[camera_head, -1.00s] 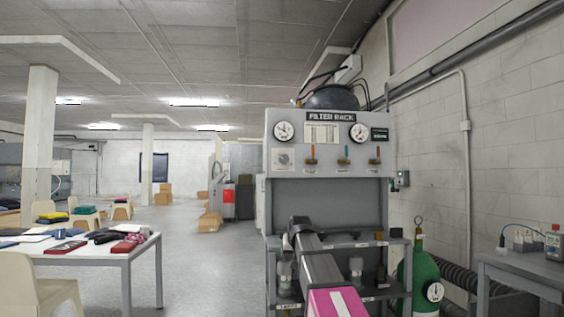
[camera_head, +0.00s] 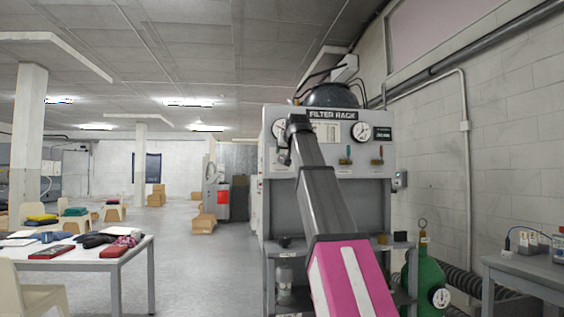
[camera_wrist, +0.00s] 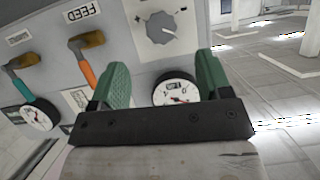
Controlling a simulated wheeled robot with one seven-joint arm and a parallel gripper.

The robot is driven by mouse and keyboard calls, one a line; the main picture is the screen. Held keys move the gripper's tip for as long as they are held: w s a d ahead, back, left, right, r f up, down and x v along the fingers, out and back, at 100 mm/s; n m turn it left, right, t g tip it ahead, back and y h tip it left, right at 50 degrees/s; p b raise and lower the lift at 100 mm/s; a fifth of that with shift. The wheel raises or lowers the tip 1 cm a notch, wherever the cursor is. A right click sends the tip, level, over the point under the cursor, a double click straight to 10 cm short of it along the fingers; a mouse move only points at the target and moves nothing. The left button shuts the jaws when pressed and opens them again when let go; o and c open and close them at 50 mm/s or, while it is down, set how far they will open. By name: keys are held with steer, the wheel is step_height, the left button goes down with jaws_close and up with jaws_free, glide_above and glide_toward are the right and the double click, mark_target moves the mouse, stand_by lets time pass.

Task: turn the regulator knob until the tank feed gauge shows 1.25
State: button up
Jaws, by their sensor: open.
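The regulator knob (camera_wrist: 161,28) is a grey round dial on a pale plate in the wrist view, beyond my fingertips and apart from them. My gripper (camera_wrist: 162,64) is open and empty, with its two green fingers spread. A white round gauge (camera_wrist: 175,90) shows between the fingers; its reading is too small to tell. A second gauge (camera_wrist: 40,115) is at the lower left. In the head view, one gauge (camera_head: 278,130) is partly hidden by my arm and the other gauge (camera_head: 361,132) is clear. The knob is hidden there. I cannot tell which gauge is the tank feed.
An orange-handled valve (camera_wrist: 86,60) and a teal-handled valve (camera_wrist: 24,84) stick out from the panel beside the knob. The filter rack (camera_head: 380,160) stands ahead. A green cylinder (camera_head: 426,280) is at its right, a table (camera_head: 140,250) at the left. Floor between is clear.

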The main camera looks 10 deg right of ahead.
mark_target(283, 159)
steer(key=x, duration=1)
steer(key=shift+w+a+r, duration=0.1)
steer(key=shift+w+r, duration=0.05)
steer(key=shift+w, duration=0.25)
